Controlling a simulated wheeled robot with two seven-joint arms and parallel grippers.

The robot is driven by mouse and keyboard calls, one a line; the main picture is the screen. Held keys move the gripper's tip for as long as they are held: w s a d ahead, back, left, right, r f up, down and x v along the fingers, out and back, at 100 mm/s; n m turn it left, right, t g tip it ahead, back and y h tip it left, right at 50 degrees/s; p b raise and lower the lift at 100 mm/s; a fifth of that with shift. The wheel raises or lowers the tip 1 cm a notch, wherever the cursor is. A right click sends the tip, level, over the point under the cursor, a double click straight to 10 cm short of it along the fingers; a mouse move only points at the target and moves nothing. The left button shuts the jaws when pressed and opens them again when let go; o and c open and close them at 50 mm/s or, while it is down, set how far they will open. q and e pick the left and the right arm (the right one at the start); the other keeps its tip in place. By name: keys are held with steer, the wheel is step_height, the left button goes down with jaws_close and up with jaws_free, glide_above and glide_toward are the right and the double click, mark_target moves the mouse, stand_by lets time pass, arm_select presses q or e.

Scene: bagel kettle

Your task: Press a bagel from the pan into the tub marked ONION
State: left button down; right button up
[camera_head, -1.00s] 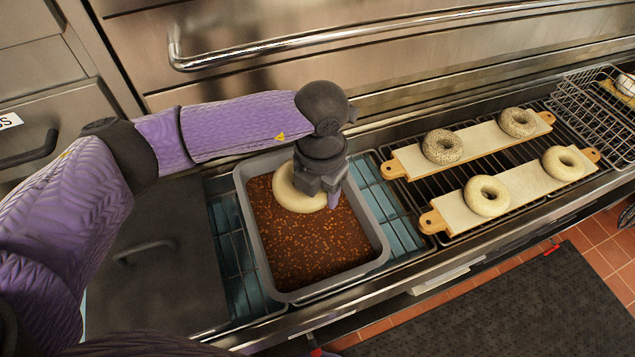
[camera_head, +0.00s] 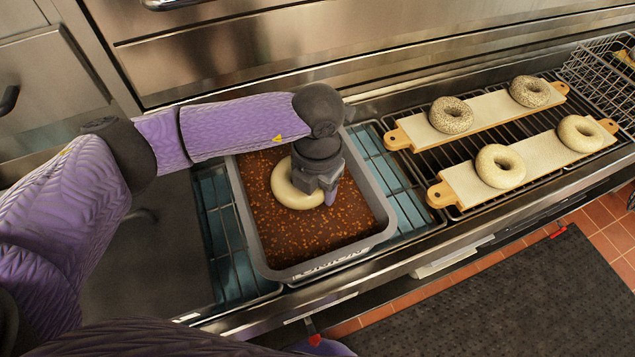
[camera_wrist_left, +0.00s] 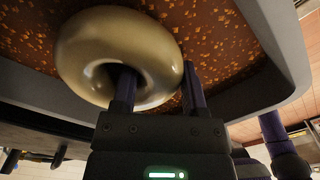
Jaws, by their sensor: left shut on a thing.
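A plain pale bagel (camera_head: 290,187) is at the grey tub (camera_head: 259,240) filled with brown-orange flakes; the tub's front wall bears dark lettering that looks like ONION. My left gripper (camera_head: 328,200) reaches down over the tub and is shut on the bagel's ring. In the left wrist view, one finger goes into the hole of the bagel (camera_wrist_left: 90,50) and the other is outside it. The bagel lies flat on or just above the flakes; I cannot tell if it touches them. My right gripper is not in view.
Two boards stand on a dark rack at right. The back board (camera_head: 478,112) bears two seeded bagels, the front board (camera_head: 540,162) two paler ones. A wire basket (camera_head: 600,70) is at far right. The tub's walls surround the gripper.

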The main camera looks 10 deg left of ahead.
arm_select(q)
steer(key=shift+f+b, duration=0.35)
steer(key=shift+f, duration=0.1)
stand_by(0.4)
stand_by(0.7)
step_height(320, 180, up, 10)
steer(key=p, duration=0.7)
steer(key=shift+r+p, duration=0.15)
steer(key=shift+p, duration=0.25)
